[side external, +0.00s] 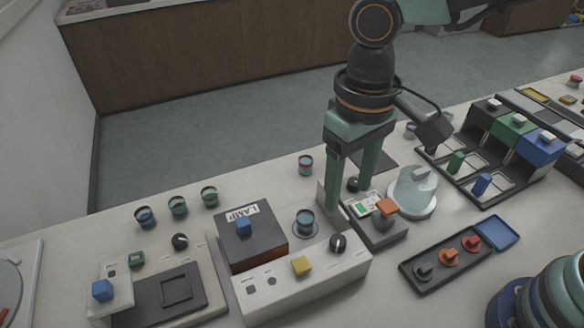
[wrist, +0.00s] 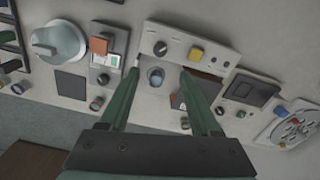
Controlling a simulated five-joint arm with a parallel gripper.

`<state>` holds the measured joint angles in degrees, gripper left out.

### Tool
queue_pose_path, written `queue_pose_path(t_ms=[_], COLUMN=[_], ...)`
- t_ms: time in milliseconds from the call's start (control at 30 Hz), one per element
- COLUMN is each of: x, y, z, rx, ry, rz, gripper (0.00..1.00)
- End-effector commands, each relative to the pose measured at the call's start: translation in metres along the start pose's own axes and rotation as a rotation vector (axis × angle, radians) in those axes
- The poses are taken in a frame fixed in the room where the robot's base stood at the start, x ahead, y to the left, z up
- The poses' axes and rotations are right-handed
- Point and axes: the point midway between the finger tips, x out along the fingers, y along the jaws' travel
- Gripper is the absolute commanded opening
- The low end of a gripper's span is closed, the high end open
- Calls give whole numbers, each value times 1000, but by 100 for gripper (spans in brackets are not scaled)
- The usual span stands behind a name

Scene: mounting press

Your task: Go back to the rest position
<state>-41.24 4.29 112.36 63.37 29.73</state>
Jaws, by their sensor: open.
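My gripper (side external: 350,195) hangs pointing down over the bench, with its two long green fingers spread apart and nothing held between them. In the wrist view the fingertips (wrist: 158,70) frame a small jar (wrist: 155,76) with a teal top. In the side view this jar (side external: 305,223) stands upright on a blue ring by the lamp box (side external: 250,238), to the left of the fingers. The fingers look apart from it. How high the tips are above the bench is hard to tell. No marker of a rest position shows.
A control box (side external: 300,285) with a yellow button and black knob stands in front. A glass dome (side external: 415,188) and an orange-topped device (side external: 378,232) are right of my fingers. Several small jars (side external: 178,206) stand at left.

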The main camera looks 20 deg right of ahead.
Motion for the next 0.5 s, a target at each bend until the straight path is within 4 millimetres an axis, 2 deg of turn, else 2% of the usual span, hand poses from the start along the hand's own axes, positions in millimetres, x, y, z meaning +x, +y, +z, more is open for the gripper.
queue_pose_path(t_ms=[167, 267, 367, 500], x=[0, -3, -12, -31], y=[0, 7, 28, 80], z=[0, -2, -6, -9], rx=[0, 8, 28, 73], ry=[1, 11, 48, 142], rz=[0, -6, -24, -50], gripper=[64, 64, 64, 64])
